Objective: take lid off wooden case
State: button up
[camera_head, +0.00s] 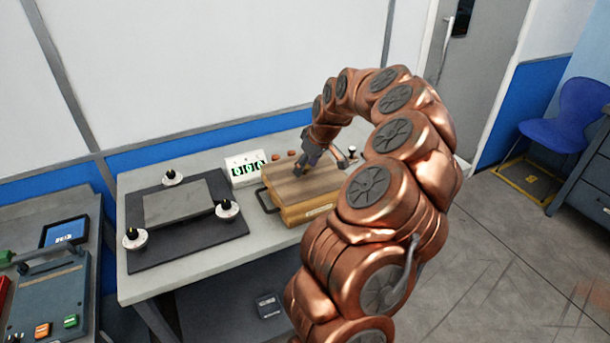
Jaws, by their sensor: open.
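The wooden case (310,206) sits on the grey bench, right of the dark mat. Its striped wooden lid (285,189) lies on top, and a dark handle (264,201) shows at its left side. My gripper (308,167) is open and points down over the back part of the lid, close to its top. I cannot tell whether the fingers touch the lid. My copper-coloured arm hides the right end of the case and lid.
A dark mat (135,207) holds a grey slab (177,204) and several white-based knobs. A digital display (246,169) stands behind the case. A control console (50,290) is at the left, and a blue chair (572,127) stands far right.

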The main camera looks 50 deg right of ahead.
grip_shut()
dwell(0.4)
